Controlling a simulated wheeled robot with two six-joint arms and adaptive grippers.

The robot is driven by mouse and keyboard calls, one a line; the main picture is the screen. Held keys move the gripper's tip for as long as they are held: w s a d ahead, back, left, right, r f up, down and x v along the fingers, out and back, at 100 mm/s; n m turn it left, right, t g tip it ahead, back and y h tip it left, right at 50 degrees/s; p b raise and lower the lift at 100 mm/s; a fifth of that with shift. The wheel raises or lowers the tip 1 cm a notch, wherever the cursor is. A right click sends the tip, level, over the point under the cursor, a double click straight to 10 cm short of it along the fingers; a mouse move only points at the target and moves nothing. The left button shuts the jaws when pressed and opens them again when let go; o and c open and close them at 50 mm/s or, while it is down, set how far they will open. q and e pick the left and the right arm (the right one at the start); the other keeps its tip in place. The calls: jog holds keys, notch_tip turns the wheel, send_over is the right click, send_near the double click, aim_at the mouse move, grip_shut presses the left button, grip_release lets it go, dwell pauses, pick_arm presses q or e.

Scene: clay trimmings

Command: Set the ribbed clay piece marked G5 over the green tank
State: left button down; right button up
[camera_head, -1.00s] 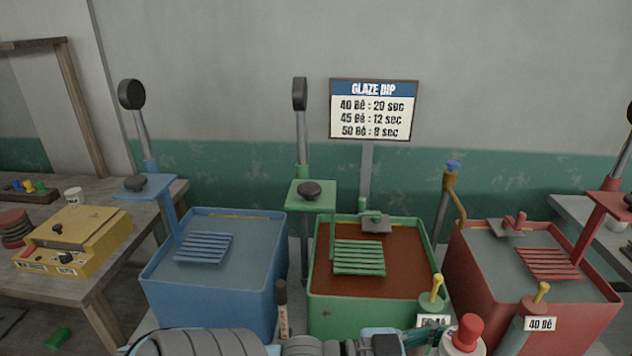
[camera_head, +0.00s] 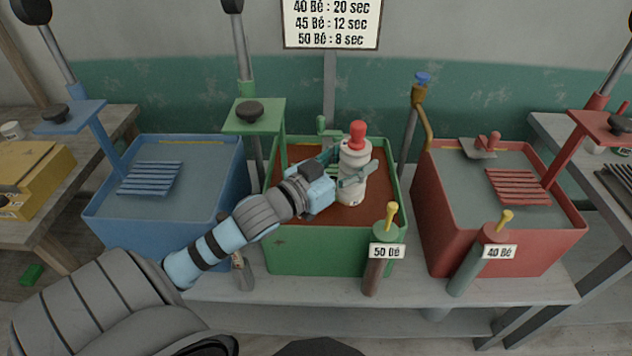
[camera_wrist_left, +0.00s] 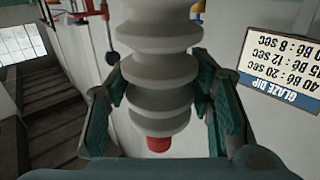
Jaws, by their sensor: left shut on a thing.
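The pale ribbed clay piece (camera_head: 352,186) with a red top (camera_head: 357,134) appears upright over the green tank (camera_head: 325,252) in the head view. My left gripper (camera_head: 346,172) is shut on its side; its fingers also show on either side of the ribs (camera_wrist_left: 160,70) in the left wrist view. No G5 mark can be read. The tank holds reddish-brown glaze, and its green slatted rack is mostly hidden behind the gripper and piece. I cannot tell how high the piece's base is above the rack or glaze. My right gripper is not in view.
A blue tank (camera_head: 165,222) stands to the left and a red tank (camera_head: 505,240) to the right. A green lever stand (camera_head: 254,116) rises at the green tank's back left. Labelled hydrometer-like tubes marked 50 Bé (camera_head: 372,278) and 40 Bé (camera_head: 466,270) stand in front.

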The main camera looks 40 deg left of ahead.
pick_arm(q)
jog(key=w+a+r+n+y+b, duration=0.1)
jog(key=w+a+r+n+y, duration=0.15)
jog(key=a, duration=0.25)
jog(key=w+a+r+n+g+y, duration=0.1)
jog(key=w+a+r+n+y, duration=0.1)
jog(key=w+a+r+y, duration=0.3)
jog(key=a+r+n+y+b, duration=0.1)
jog(key=a+n+y, duration=0.15)
jog(key=a, duration=0.35)
notch_tip(320, 180, down, 19)
jog(key=b, duration=0.4)
jog(key=shift+b, duration=0.4)
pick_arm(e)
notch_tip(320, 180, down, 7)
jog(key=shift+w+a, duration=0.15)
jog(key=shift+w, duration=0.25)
pick_arm(q)
jog(key=shift+w+d+f, duration=0.1)
jog(key=shift+w, duration=0.05)
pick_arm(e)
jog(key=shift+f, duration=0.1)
pick_arm(q)
jog(key=c, duration=1)
grip_release()
jog(key=shift+o, duration=1.2)
jog(key=shift+d, duration=0.1)
